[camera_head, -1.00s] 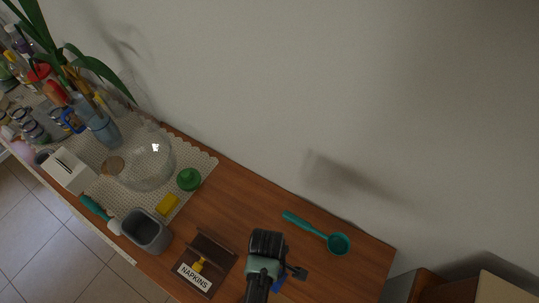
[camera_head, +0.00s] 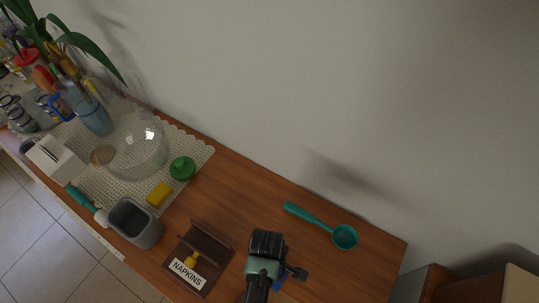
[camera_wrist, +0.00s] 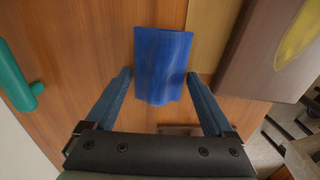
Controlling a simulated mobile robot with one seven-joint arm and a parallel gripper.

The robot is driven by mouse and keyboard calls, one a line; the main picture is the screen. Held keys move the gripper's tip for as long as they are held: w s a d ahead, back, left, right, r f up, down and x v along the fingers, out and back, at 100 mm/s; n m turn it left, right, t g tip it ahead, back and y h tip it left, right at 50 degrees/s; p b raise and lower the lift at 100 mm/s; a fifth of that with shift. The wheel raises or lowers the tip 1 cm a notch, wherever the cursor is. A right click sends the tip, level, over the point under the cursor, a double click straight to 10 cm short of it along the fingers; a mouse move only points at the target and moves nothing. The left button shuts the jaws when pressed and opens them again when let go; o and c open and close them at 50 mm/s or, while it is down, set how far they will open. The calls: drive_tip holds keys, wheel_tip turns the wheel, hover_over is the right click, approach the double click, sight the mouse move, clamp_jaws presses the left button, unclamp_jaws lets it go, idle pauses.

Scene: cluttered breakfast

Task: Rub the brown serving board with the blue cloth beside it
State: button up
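The blue cloth (camera_wrist: 163,65) lies on the table in the wrist view, straight ahead between my fingers. A sliver of blue (camera_head: 281,281) beside my gripper in the head view looks like the same cloth. A flat, lighter brown piece (camera_wrist: 207,38) borders the cloth on its right and may be the serving board; it is partly hidden. I cannot make out a board in the head view. My gripper (camera_wrist: 159,75) is open and empty, with one finger on each side of the cloth; I cannot tell its height above the table.
A brown block-like thing with a yellow patch (camera_wrist: 265,50) stands at right in the wrist view. A teal scoop (camera_head: 343,237), a brown napkin holder (camera_head: 207,250), a grey container (camera_head: 137,222), a yellow sponge-like block (camera_head: 159,194) and a glass dome (camera_head: 140,145) share the table.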

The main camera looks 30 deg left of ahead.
drive_tip(key=c, duration=0.9)
drive_tip(key=shift+r+p, duration=2.5)
drive_tip(key=shift+p, duration=0.15)
drive_tip(key=shift+c, duration=0.2)
